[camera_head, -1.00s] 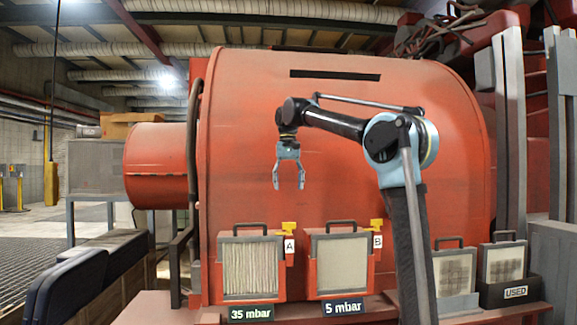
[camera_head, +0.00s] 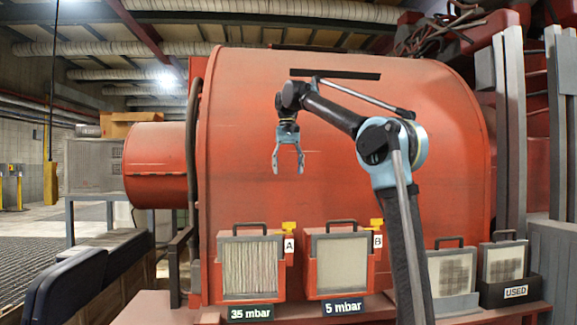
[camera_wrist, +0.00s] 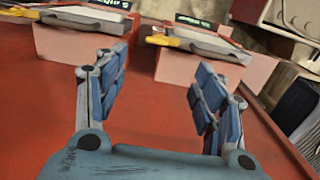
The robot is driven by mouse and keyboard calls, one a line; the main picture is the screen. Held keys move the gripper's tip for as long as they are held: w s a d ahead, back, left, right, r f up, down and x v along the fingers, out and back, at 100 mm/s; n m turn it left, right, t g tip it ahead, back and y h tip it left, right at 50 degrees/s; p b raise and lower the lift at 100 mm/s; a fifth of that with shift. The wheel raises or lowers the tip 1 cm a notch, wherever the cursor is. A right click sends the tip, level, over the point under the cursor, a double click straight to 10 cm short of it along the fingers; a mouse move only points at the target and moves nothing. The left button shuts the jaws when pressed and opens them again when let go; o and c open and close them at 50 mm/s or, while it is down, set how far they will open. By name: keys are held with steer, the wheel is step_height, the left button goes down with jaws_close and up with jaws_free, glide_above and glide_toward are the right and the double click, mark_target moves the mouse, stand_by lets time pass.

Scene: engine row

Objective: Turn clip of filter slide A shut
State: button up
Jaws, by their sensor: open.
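Filter slide A (camera_head: 250,265) is a pleated, light filter in a red frame with a black handle, above the 35 mbar sign. Its yellow clip (camera_head: 289,227) sits at its upper right, above the white A label (camera_head: 289,246). Filter slide B (camera_head: 340,262), with a cleaner filter, is to the right and has its own yellow clip (camera_head: 376,224). My gripper (camera_head: 288,170) hangs open and empty, pointing down, above clip A and apart from it. In the wrist view my gripper's blue fingers (camera_wrist: 158,95) are spread, with both slides and their yellow clips beyond them.
A big red housing (camera_head: 330,130) stands behind the slides. Used filters stand in a dark bin (camera_head: 510,292) marked USED at the right. A sign reading 5 mbar (camera_head: 342,306) is below slide B. The space between my gripper and the clips looks clear.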

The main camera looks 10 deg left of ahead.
steer(key=shift+r, duration=1.05)
steer(key=s+d+f+m+t, duration=0.1)
steer(key=s+d+f, duration=0.5)
steer(key=d+f, duration=0.35)
steer(key=s+d+f, duration=0.6)
steer(key=d+f, duration=0.2)
steer(key=d, duration=0.3)
steer(key=s+d+f, duration=0.3)
steer(key=s+f, duration=0.4)
steer(key=f, duration=0.4)
steer(key=s+d+f+m+t, duration=0.1)
steer(key=s+d+f, duration=0.3)
steer(key=s+f, duration=0.3)
steer(key=s+d+f, duration=0.4)
steer(key=s+f, duration=0.3)
steer(key=f, duration=0.8)
steer(key=shift+s+f+t, duration=0.15)
steer(key=shift+f+t, duration=0.15)
steer(key=shift+d, duration=0.1)
